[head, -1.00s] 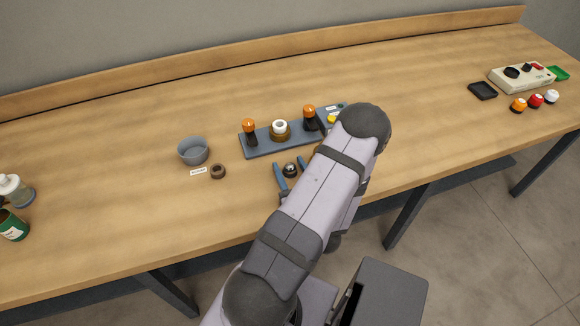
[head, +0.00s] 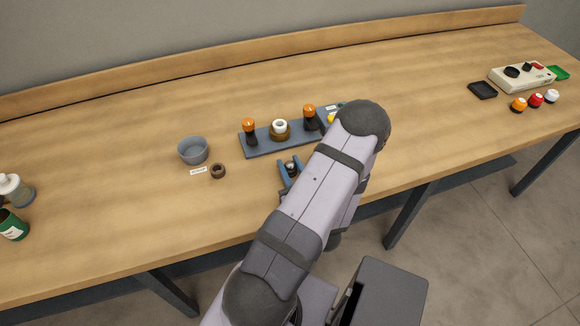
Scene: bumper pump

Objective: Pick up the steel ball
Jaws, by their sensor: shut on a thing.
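The steel ball (head: 291,166) is a small shiny sphere near the front of the wooden table, just in front of the blue-grey base plate. My gripper (head: 290,168) has its blue fingers closed around the ball. Part of the ball and the right finger are hidden by the fingers and my arm. I cannot tell whether the ball is touching what is under it.
The base plate (head: 262,151) bears two orange-topped dark posts and a white ring on a brown piece (head: 280,130). A grey bowl (head: 193,150) and a brown ring (head: 218,171) stand to the left.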

